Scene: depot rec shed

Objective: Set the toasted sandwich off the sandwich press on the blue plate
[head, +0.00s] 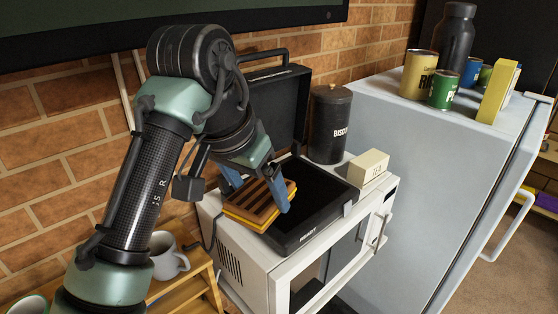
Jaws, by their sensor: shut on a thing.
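The toasted sandwich (254,207), brown with dark grill stripes and a yellow layer at its edge, is in my gripper (257,194). The blue fingers are shut on it from both sides. It is tilted, over the left edge of the sandwich press. I cannot tell whether it still touches the press. The black sandwich press (318,201) stands open on the white microwave, with its lid (278,102) raised at the back. I see no blue plate in this view.
A black biscuit tin (330,124) and a cream tea box (369,167) stand beside the press. The fridge (420,190) at the right carries several tins and a dark bottle. A mug (168,256) stands on the wooden shelf (200,277) at the lower left.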

